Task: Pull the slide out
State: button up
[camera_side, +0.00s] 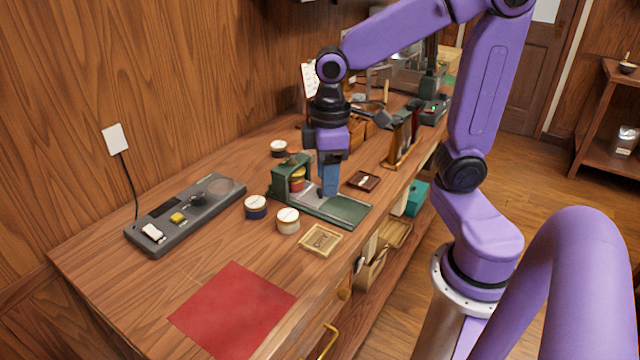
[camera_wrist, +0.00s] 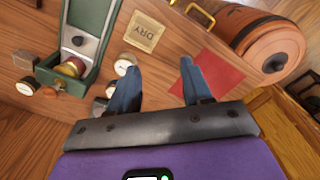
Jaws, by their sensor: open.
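A green press (camera_side: 345,208) stands on the table, with a grey metal slide (camera_side: 308,196) lying in its channel. My gripper (camera_side: 329,196) points down in front of the press in the side view. In the wrist view my gripper (camera_wrist: 158,68) is open and empty, its blue fingers apart from the knob.
Jars (camera_side: 288,220) (camera_side: 256,207) stand near the press. A DRY tray (camera_side: 320,240), a dark small tray (camera_side: 364,181), a grey panel (camera_side: 186,213) and a red cloth (camera_side: 233,309) lie around it. A wooden rack (camera_side: 403,147) stands behind. The front left table is mostly clear.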

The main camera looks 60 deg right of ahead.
jog(key=w+d+r+m, duration=0.2)
jog(key=w+d+m, duration=0.3)
jog(key=w+d, duration=0.8)
jog(key=f, duration=0.5)
jog(key=s+d+f, duration=0.1)
jog(key=f, duration=0.5)
jog(key=s+d+f, duration=0.1)
jog(key=f, duration=0.5)
jog(key=shift+f, duration=0.25)
